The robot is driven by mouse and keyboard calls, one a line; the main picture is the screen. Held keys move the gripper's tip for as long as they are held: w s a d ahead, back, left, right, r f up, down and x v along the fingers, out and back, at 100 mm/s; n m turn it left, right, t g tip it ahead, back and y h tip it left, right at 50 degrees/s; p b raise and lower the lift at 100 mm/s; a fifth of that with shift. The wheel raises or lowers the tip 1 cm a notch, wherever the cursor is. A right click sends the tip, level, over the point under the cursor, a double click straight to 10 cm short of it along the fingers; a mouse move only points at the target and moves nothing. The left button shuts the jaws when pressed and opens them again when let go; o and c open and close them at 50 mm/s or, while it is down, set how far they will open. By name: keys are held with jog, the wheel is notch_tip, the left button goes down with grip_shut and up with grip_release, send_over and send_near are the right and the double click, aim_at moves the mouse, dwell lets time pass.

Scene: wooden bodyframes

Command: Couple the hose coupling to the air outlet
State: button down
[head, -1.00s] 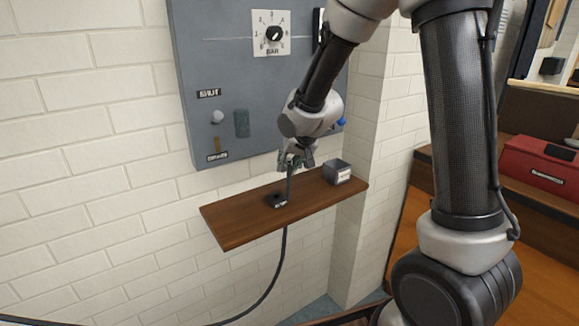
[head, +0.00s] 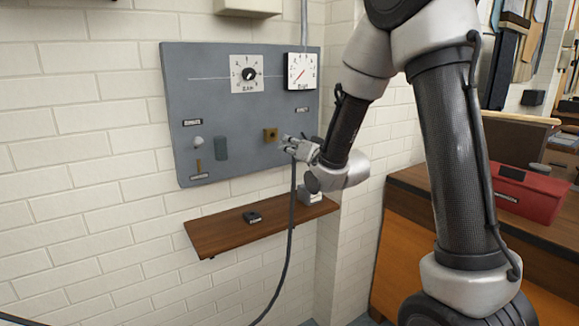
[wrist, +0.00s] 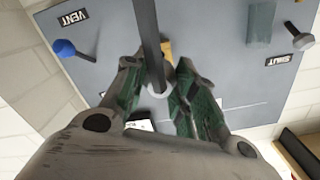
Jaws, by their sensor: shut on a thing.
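My gripper (head: 289,142) is in front of the grey wall panel (head: 225,103), its fingers shut on the hose coupling at the end of the dark hose (head: 291,215). In the wrist view, the coupling (wrist: 158,89) shows as a pale metal ring between my green-padded fingers; the fingers hide part of it. The air outlet, a brass block (head: 270,134), sits on the panel just left of my fingertips in the head view. In the wrist view, the hose partly covers the brass block (wrist: 167,47). Contact between coupling and outlet cannot be made out.
A wooden shelf (head: 222,228) below holds a black holder (head: 253,217) and a grey box (head: 311,197). The panel carries dials (head: 249,74), a white-knobbed lever (head: 198,142) and a grey cylinder (head: 221,148). The wrist view shows a blue knob (wrist: 64,48).

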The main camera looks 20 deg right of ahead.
jog(key=shift+s+d+r, duration=0.3)
jog(key=shift+s+r, duration=0.05)
jog(key=shift+r, duration=0.05)
jog(key=shift+x, duration=2.9)
jog(key=shift+x, duration=1.55)
jog(key=c, duration=1.1)
grip_release()
jog(key=shift+s, duration=0.1)
jog(key=v, duration=1.2)
